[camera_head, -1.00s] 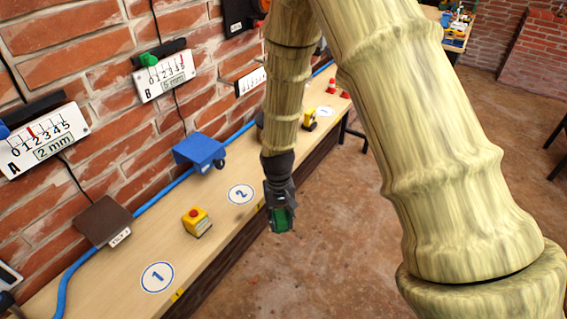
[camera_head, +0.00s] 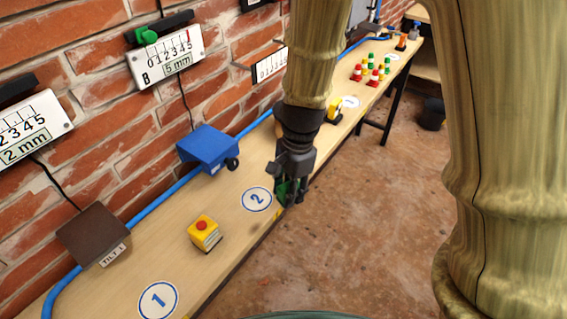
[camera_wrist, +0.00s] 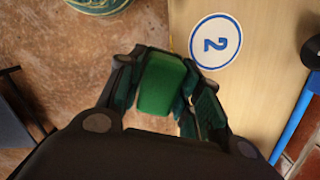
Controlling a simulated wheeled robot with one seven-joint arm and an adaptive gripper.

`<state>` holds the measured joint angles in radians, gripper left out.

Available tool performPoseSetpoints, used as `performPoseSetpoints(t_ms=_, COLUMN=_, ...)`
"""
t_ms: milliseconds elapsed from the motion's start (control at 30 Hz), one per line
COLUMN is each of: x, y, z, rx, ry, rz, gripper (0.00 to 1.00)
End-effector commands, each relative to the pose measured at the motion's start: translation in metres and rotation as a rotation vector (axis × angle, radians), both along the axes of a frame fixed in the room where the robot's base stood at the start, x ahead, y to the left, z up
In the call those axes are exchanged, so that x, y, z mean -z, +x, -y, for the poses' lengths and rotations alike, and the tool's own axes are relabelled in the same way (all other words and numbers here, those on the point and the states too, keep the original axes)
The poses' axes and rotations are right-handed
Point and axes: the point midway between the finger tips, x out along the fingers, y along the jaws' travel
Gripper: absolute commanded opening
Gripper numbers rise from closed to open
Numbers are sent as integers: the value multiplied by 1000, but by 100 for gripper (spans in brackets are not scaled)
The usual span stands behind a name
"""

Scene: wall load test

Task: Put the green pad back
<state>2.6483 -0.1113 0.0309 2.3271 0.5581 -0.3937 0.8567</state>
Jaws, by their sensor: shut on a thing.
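The green pad (camera_wrist: 161,84) is between the fingers of my gripper (camera_wrist: 165,90) in the wrist view. My gripper is shut on it. In the head view my gripper (camera_head: 290,190) hangs at the front edge of the wooden bench (camera_head: 232,205), just right of the round label 2 (camera_head: 257,199). Only a little of the pad's green shows there, and the fingers hide most of it. In the wrist view the label 2 (camera_wrist: 215,41) lies on the bench to the right of the pad, and floor shows to the left.
A blue device (camera_head: 208,149) and a brown tilt plate (camera_head: 92,235) sit along the wall. Several small cones (camera_head: 373,75) stand farther along the bench.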

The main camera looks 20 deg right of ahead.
Motion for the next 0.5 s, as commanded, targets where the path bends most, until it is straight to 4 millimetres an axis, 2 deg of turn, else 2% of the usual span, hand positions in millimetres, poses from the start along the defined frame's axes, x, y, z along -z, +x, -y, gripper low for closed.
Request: performPoseSetpoints(t_ms=500, x=8, y=101, z=25, rx=1, ry=0, rz=0, gripper=6)
